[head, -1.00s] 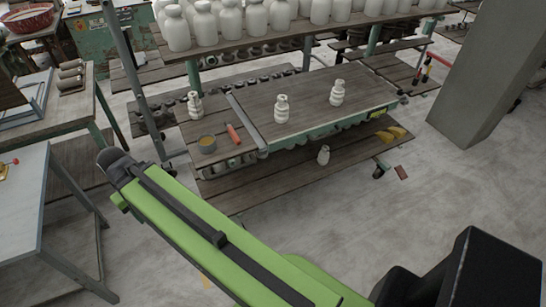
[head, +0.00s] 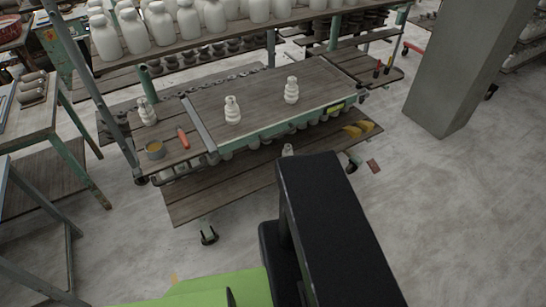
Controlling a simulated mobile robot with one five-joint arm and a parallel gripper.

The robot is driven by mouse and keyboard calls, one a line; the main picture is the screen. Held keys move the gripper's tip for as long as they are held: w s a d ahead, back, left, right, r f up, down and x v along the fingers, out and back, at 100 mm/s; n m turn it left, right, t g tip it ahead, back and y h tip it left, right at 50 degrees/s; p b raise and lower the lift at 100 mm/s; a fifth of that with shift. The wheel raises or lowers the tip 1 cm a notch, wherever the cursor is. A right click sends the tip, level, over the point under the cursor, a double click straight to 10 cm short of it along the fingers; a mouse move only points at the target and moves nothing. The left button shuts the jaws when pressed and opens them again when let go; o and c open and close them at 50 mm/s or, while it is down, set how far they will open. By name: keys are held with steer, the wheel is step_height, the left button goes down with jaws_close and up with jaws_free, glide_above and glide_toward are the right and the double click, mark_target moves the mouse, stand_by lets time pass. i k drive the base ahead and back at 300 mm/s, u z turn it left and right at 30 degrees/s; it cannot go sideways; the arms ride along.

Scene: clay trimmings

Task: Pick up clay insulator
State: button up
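Several white ribbed clay insulators are in the head view. One insulator (head: 232,111) stands upright near the middle of the cart's upper wooden board (head: 262,88). Another insulator (head: 291,91) stands to its right on the same board. A third insulator (head: 147,113) stands at the left end, beyond a metal rail. A small white piece (head: 288,149) on the lower shelf is mostly hidden behind a black part of my arm. My gripper's fingertips do not show, so I cannot see whether they hold anything.
Yellow items (head: 358,129) lie on the lower shelf's right end. A grey pillar (head: 462,75) stands to the right. Bare floor lies in front.

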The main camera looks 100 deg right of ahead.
mark_target(288, 151)
steer(key=u, duration=0.05)
steer(key=k, duration=2.9)
steer(key=z, duration=1.25)
steer(key=i, duration=1)
steer(key=u, duration=0.05)
